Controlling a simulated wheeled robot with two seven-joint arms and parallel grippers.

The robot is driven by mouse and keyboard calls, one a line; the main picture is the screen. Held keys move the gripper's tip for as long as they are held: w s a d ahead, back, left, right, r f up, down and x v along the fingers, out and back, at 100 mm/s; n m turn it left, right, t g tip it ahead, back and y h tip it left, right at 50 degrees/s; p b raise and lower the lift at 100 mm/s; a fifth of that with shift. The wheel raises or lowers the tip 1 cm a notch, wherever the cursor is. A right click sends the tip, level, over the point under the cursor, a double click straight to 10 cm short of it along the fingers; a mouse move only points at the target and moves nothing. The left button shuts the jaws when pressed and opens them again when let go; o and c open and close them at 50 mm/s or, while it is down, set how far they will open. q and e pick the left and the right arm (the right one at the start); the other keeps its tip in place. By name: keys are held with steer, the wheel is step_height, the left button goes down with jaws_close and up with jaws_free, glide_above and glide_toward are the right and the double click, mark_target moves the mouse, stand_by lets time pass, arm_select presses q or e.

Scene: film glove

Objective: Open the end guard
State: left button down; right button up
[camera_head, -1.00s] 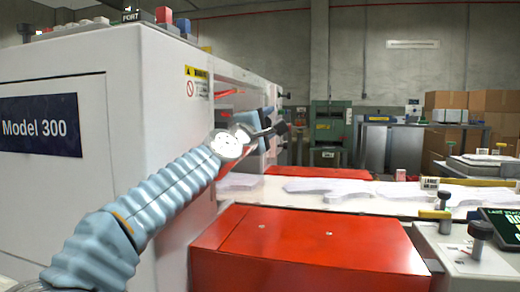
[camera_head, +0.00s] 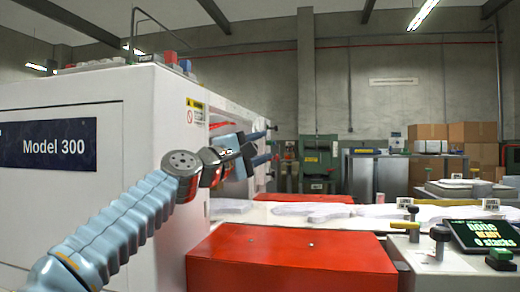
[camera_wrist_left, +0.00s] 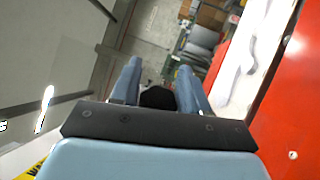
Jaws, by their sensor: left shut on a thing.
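The white machine (camera_head: 60,195) marked "Model 300" stands at the left in the head view. My left gripper (camera_head: 266,147) is at its right-hand end, beyond the warning label, with its two blue fingers pointing right. In the left wrist view the fingers (camera_wrist_left: 160,72) close around a black knob (camera_wrist_left: 158,97), which sits between them. In the head view the fingers mostly hide what they hold. I cannot clearly make out the end guard's panel or whether it stands open. My right gripper is not in view.
A red cover (camera_head: 290,262) fills the lower middle, with a white belt (camera_head: 235,207) carrying pale flat pieces behind it. Cardboard boxes (camera_head: 470,132) stand at the back.

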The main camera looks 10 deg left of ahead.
arm_select(q)
steer(key=shift+s+a+f, duration=0.15)
steer(key=shift+s+a, duration=0.1)
steer(key=shift+s, duration=0.3)
steer(key=shift+s+a, duration=0.2)
steer(key=shift+s, duration=0.3)
steer(key=c, duration=0.7)
jaws_free()
steer(key=shift+a, duration=0.2)
steer(key=shift+o, duration=0.2)
steer(key=shift+d, duration=0.1)
steer(key=shift+s, duration=0.1)
